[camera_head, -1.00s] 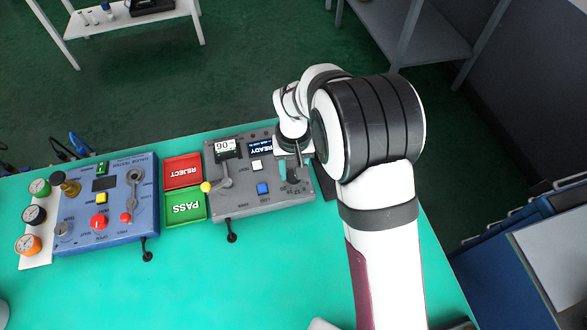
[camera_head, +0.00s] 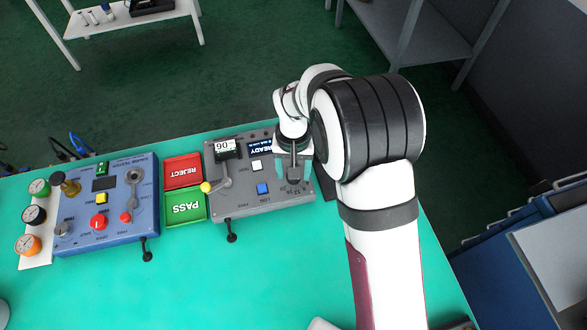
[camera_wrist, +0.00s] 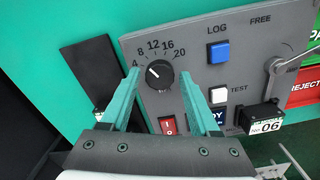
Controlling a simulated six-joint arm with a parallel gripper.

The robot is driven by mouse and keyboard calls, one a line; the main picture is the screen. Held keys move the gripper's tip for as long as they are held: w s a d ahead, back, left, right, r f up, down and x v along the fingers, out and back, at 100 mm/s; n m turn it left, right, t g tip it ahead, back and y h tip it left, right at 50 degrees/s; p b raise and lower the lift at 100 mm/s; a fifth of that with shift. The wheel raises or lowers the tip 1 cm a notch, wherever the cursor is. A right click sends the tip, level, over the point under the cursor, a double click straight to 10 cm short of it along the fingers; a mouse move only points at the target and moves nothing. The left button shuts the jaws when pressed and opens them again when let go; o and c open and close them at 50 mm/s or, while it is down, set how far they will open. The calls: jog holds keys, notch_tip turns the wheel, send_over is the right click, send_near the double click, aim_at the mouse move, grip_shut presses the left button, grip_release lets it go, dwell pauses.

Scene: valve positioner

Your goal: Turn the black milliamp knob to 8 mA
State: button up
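The black milliamp knob (camera_wrist: 160,75) is on the grey positioner panel (camera_wrist: 195,38), with 4, 8, 12, 16 and 20 printed around it. Its white pointer mark is tilted to the upper left, seemingly between 4 and 8. My gripper (camera_wrist: 159,72) is open, its two teal fingers on either side of the knob in the wrist view. Gaps show between the knob and both fingertips. In the head view my gripper (camera_head: 293,178) is over the right end of the panel (camera_head: 240,207), and I cannot make out the knob there.
A blue button (camera_wrist: 219,53), a white TEST button (camera_wrist: 218,96) and a red rocker switch (camera_wrist: 168,125) are near the knob. A lever with a yellow ball (camera_head: 206,187) is on the panel's left. Green PASS (camera_head: 186,207) and red REJECT (camera_head: 183,171) trays lie further left.

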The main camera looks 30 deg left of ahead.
jog(key=shift+o, duration=0.5)
jog(key=shift+r, duration=0.1)
notch_tip(320, 180, up, 16)
jog(key=s+d+r+m+y, duration=0.1)
jog(key=s+d+r+m, duration=0.2)
jog(key=d, duration=0.8)
jog(key=s+d+r+m, duration=0.1)
jog(key=s+d+m, duration=0.35)
jog(key=d, duration=0.55)
jog(key=s+d+f+m, duration=0.3)
jog(key=s+d, duration=0.3)
jog(key=s, duration=0.4)
jog(key=shift+s+y, duration=0.25)
jog(key=shift+y, duration=0.15)
